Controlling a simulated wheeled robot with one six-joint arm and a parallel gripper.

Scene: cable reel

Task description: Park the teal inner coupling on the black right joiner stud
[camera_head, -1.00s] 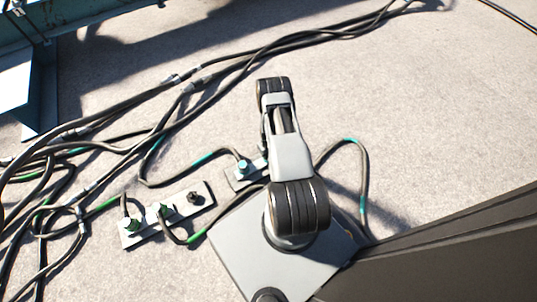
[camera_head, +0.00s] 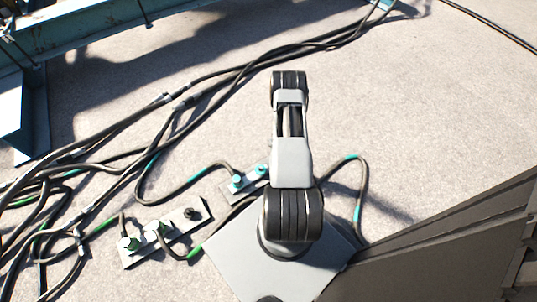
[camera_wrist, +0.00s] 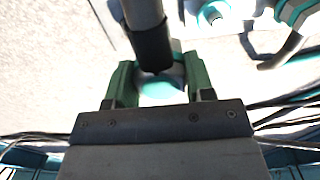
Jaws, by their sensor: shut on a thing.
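My gripper (camera_wrist: 159,82) shows in the wrist view, its green jaws shut on a teal coupling (camera_wrist: 160,88). A dark cable end (camera_wrist: 152,47) rises from this coupling. In the head view the gripper and held coupling are hidden by my arm. A pale plate (camera_head: 250,184) left of my arm carries two teal fittings, one (camera_head: 236,181) with a cable and one (camera_head: 261,170) by the arm. In the wrist view, teal fittings (camera_wrist: 212,14) (camera_wrist: 295,12) show at the top, apart from the jaws. A bare black stud (camera_head: 190,214) stands on another plate.
That other plate (camera_head: 180,236) also holds two green couplings (camera_head: 130,243) (camera_head: 160,228) with cables. Dark cables (camera_head: 130,120) cross the ground at the left. A cable with teal bands (camera_head: 362,185) loops right of my arm. Open ground lies at the upper right.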

